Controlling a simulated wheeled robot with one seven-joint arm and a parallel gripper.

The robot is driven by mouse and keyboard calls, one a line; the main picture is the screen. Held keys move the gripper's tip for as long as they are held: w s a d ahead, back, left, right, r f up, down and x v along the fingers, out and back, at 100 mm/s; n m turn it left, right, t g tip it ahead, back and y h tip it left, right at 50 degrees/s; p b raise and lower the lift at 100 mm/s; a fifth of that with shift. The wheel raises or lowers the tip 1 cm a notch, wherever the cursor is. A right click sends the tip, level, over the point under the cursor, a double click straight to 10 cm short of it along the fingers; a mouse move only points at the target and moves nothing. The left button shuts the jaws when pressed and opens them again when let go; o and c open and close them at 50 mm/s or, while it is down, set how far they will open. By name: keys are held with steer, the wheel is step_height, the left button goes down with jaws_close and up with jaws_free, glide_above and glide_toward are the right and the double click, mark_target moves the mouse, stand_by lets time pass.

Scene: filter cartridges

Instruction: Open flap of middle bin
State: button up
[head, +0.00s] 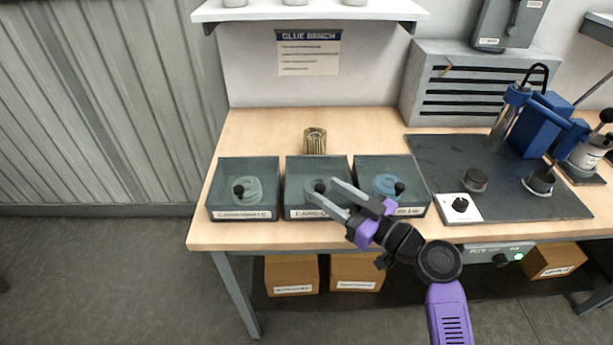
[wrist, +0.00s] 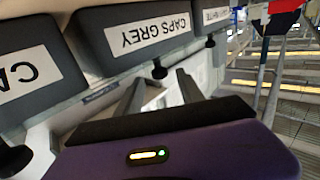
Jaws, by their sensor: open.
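The middle bin (head: 300,211) is a dark grey box on the bench, between two similar bins. Its see-through flap looks closed over round grey caps, and a black knob (head: 319,186) sits on the flap. My gripper (head: 321,187) is open, its two grey fingers reaching from the lower right over this bin, with the knob between the fingertips in the picture. In the wrist view the fingers (wrist: 160,79) point at a black knob (wrist: 160,71) below an upside-down "CAPS GREY" label (wrist: 148,33). The knob looks just beyond the tips; I cannot tell if they touch.
The left bin (head: 216,190) and right bin (head: 365,165) stand close on either side, each with a black-knobbed flap. A brass-coloured ribbed cylinder (head: 315,140) stands behind the middle bin. A dark mat (head: 440,165) with a blue press (head: 540,125) is to the right.

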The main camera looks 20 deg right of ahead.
mark_target(318, 185)
steer(key=p+x, duration=0.1)
steer(key=x, duration=0.5)
steer(key=shift+w+a, duration=0.15)
steer(key=shift+w, duration=0.05)
jaws_close()
stand_by(1.2)
